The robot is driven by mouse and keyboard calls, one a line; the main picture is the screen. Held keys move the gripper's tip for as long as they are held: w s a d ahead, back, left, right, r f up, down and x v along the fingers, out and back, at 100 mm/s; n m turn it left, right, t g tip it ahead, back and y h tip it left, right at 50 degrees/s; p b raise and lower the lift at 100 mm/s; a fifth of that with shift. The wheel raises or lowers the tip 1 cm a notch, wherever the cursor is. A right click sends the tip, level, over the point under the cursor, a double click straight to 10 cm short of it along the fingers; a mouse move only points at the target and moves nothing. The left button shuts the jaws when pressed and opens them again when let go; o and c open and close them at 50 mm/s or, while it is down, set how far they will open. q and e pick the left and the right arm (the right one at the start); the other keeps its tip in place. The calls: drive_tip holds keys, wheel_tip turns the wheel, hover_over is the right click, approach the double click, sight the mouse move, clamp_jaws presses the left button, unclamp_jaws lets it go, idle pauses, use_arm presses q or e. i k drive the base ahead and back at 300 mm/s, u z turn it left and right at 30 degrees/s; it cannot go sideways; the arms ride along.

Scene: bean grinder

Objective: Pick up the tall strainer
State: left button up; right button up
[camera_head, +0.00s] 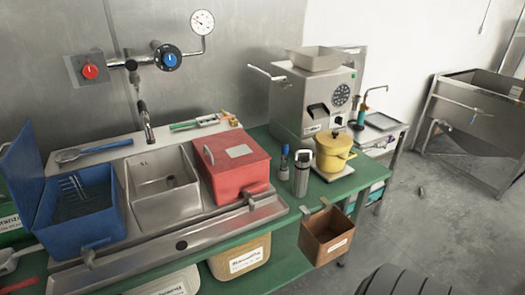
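No thing in view is clearly the tall strainer. A tall, narrow silver cylinder (302,174) with a dark band near its top stands upright on the green table, to the right of the red box. A long-handled metal utensil (92,150) lies flat on the ledge behind the sink. Its head is too small to tell whether it is a strainer. Inside the open blue bin (82,230) several thin wire-like bars show. Neither of my grippers can be made out in view.
A red lidded box (232,168) sits right of the steel sink basin (165,190). A slim blue-and-black tool (284,163) stands beside the cylinder. A yellow pot (333,153) and a steel machine (310,100) are close by. A brown bin (326,236) hangs at the table's front edge.

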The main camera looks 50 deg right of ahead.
sight(301, 173)
drive_tip(key=z, duration=0.35)
drive_tip(key=i, duration=0.95)
drive_tip(key=z, duration=0.85)
